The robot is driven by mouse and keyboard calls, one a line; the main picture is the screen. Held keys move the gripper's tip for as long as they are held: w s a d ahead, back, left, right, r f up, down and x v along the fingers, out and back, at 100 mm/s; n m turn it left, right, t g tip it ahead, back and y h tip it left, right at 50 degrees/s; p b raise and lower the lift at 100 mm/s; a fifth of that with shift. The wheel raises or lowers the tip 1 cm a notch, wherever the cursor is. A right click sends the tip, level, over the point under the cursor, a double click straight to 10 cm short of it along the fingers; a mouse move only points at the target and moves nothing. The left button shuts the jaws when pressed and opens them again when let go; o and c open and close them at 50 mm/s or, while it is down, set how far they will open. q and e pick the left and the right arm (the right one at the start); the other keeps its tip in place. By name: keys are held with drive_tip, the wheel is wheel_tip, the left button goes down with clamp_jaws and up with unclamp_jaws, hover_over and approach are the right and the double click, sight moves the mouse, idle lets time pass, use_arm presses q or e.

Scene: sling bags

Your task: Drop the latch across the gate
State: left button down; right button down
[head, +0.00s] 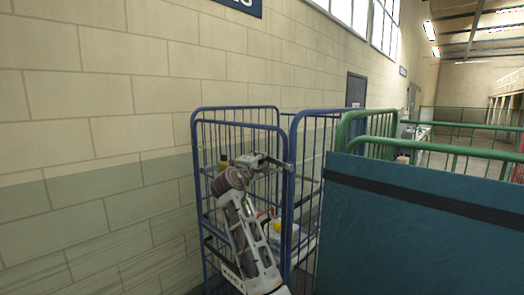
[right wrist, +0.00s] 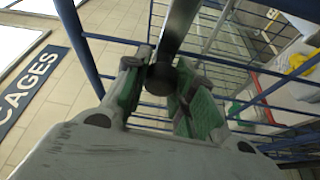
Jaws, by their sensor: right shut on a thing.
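A blue wire cage (head: 197,190) with a gate stands in the middle of the head view. My right gripper (head: 270,160) is at the upper part of its front, close to the blue upright between two panels. In the right wrist view my right gripper (right wrist: 160,85) is shut on a dark grey bar, the latch (right wrist: 178,35). The bar runs up and away between its green-padded fingers, beside blue cage bars. The latch's far end, and whether it touches the gate, cannot be told. My left gripper is not in view.
A large teal panel (head: 420,235) with a black band fills the lower right, before a green cage frame (head: 465,152). A block wall (head: 100,130) runs along the left. Items (head: 283,236) lie inside the blue cage.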

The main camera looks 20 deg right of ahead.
drive_tip(key=shift+f+n+p, duration=0.4)
drive_tip(key=shift+f+n, duration=0.05)
drive_tip(key=shift+n, duration=0.05)
drive_tip(key=shift+f, duration=0.15)
drive_tip(key=shift+w+f, duration=0.1)
drive_tip(key=shift+f, duration=0.05)
drive_tip(key=c, duration=1.1)
unclamp_jaws()
drive_tip(key=shift+c, duration=0.2)
drive_tip(key=shift+a, duration=0.1)
drive_tip(key=v, duration=1.2)
drive_tip(key=shift+r, duration=0.4)
